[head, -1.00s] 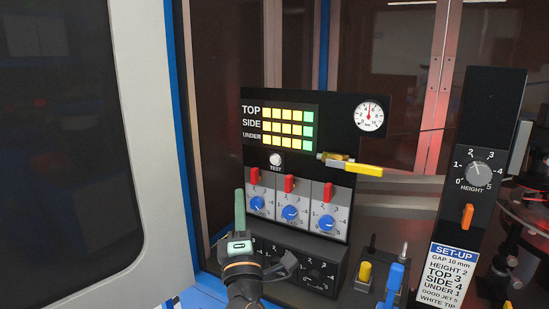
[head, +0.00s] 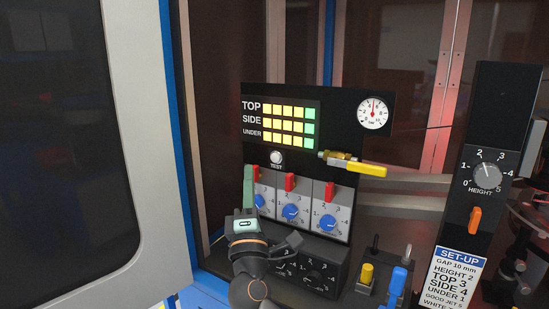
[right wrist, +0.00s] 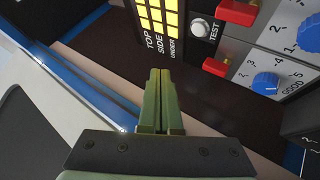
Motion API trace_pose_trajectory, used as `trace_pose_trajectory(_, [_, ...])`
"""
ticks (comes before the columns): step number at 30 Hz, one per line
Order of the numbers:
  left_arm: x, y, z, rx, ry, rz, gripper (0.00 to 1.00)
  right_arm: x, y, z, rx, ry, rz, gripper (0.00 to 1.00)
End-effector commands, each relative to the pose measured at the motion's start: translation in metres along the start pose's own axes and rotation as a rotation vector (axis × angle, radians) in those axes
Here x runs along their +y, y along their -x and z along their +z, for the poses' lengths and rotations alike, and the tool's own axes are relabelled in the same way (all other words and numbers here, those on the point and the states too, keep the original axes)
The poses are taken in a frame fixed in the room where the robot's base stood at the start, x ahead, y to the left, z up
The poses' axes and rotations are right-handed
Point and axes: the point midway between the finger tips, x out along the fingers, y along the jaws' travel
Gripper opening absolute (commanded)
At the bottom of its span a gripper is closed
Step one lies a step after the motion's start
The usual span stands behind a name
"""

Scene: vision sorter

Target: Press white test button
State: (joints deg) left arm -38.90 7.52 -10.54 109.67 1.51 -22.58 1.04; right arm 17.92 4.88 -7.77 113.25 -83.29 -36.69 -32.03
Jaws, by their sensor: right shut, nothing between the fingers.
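The white test button (head: 276,157) is a round knob above the word TEST on the black control panel (head: 370,150). It sits below the lit TOP, SIDE and UNDER indicator rows. In the right wrist view the button (right wrist: 200,27) is at the upper right, beyond the fingertips. My right gripper (head: 248,170) has green fingers, shut and empty, pointing up just left of the red switches and below and left of the button. In the right wrist view its closed fingers (right wrist: 159,75) are apart from the button. My left gripper is not in view.
Red switches (head: 290,182) and blue dials (head: 291,212) lie below the button. A yellow-handled valve (head: 357,166) juts out to its right. A large grey-framed door (head: 160,220) stands at left. A height-dial post (head: 487,170) stands at right.

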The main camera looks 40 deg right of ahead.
Motion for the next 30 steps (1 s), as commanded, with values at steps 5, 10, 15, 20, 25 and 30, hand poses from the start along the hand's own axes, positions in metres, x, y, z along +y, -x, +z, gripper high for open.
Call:
trace_pose_trajectory(5, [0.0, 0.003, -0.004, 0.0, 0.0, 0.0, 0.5, -0.012, -0.019, 0.015, -0.001, 0.005, 0.002, 0.0])
trace_pose_trajectory(10, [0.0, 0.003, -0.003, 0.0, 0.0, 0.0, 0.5, -0.025, -0.034, 0.025, -0.001, 0.002, 0.001, 0.0])
trace_pose_trajectory(15, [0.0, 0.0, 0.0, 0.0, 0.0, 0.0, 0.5, -0.033, -0.045, 0.033, -0.001, 0.001, 0.001, 0.0])
trace_pose_trajectory(20, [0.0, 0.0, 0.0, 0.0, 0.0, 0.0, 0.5, -0.036, -0.05, 0.036, 0.0, 0.0, 0.001, 0.0])
trace_pose_trajectory(25, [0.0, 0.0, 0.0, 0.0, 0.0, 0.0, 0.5, -0.036, -0.051, 0.037, 0.0, 0.0, 0.001, 0.0])
trace_pose_trajectory(30, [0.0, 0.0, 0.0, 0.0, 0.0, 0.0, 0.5, -0.036, -0.05, 0.037, 0.0, 0.0, 0.0, 0.0])
